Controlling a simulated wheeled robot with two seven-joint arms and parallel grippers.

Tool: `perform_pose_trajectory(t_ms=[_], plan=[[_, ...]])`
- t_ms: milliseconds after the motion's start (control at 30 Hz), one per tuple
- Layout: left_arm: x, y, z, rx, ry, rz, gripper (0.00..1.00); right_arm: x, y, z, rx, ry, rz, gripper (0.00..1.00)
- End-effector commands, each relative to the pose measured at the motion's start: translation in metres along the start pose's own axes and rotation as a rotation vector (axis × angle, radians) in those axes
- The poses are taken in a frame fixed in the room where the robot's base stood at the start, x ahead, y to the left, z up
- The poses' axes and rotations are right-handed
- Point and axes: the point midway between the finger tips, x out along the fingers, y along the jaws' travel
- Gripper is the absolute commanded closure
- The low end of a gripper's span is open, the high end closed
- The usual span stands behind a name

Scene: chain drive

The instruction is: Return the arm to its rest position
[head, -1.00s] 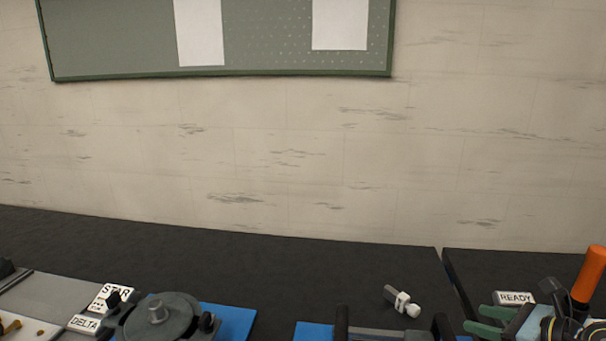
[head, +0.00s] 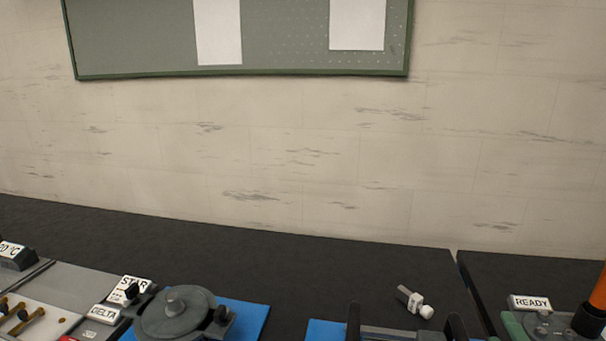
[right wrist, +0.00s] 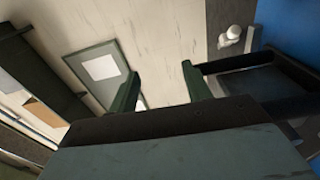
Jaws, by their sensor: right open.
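My right gripper (right wrist: 160,70) shows in the right wrist view. Its two green fingers are well apart with nothing between them, so it is open and empty. In the head view only a green part shows low at the right, below the READY label, and I cannot make out its fingertips. My left gripper is in neither view.
A grey round wheel (head: 175,312) stands at the lower left by the DELTA label (head: 103,314). A small white-and-grey piece (head: 417,303) lies on the black bench (head: 300,262). An orange handle (head: 599,292) rises at the right edge by the READY label (head: 530,302).

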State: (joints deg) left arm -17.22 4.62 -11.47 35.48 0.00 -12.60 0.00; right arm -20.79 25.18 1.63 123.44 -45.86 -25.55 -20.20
Motion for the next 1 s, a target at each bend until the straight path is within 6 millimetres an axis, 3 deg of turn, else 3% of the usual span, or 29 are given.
perform_pose_trajectory(t_ms=[133, 300, 500, 733, 1000], plan=[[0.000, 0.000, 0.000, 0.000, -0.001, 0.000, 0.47, -0.044, -0.053, 0.001, 0.401, -0.229, -0.261, 0.51], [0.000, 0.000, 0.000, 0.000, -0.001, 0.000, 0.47, -0.108, -0.107, -0.022, 0.732, -0.446, -0.578, 0.51], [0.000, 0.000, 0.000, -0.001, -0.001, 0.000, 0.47, -0.173, -0.137, -0.058, 0.937, -0.609, -0.874, 0.51], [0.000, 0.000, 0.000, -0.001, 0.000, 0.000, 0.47, -0.242, -0.146, -0.097, 1.065, -0.744, -1.174, 0.51], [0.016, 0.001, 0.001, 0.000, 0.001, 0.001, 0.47, -0.227, -0.234, -0.094, 1.033, -0.760, -1.177, 0.51]])
